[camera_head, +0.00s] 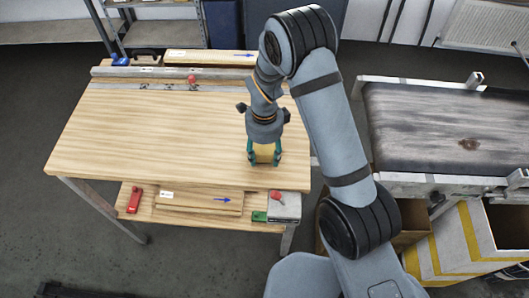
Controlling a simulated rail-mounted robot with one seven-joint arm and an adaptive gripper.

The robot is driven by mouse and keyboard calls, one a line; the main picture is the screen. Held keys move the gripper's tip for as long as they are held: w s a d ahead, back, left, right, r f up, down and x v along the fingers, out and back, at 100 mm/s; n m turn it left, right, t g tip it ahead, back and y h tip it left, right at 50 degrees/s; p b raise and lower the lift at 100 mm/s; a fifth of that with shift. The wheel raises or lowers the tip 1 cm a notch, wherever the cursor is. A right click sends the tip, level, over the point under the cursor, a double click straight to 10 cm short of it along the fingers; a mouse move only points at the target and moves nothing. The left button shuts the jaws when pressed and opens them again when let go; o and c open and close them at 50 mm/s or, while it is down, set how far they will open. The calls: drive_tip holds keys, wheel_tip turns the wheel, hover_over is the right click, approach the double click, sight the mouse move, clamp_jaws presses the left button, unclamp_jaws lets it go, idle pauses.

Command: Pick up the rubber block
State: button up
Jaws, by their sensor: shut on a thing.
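The rubber block (264,153) shows as a small tan-yellow block near the front right of the wooden table. My gripper (264,158) points down with its green-tipped fingers on either side of the block, shut on it. The upper part of the block is partly hidden by my gripper. I cannot tell whether the block touches the tabletop or is slightly above it.
The wooden table (150,125) is clear to the left. A rail with a red knob (191,79) runs along its back edge. Boards, a red tool (134,200) and a green item lie on the lower shelf. A conveyor (440,130) stands at right.

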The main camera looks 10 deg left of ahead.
sight(268, 152)
drive_tip(key=shift+c, duration=0.3)
drive_tip(key=shift+r, duration=0.4)
drive_tip(key=r+b, duration=0.1)
drive_tip(key=d+r+b, duration=0.1)
drive_tip(key=r, duration=0.1)
drive_tip(key=shift+w+r, duration=0.1)
drive_tip(key=shift+r, duration=0.2)
drive_tip(key=d+r+b, duration=0.2)
drive_tip(key=d+r, duration=0.4)
drive_tip(key=d, duration=0.4)
drive_tip(key=shift+d+r+b, duration=0.3)
drive_tip(key=shift+d+b, duration=0.05)
drive_tip(key=shift+b, duration=0.05)
drive_tip(key=o, duration=0.6)
drive_tip(key=shift+c, duration=1)
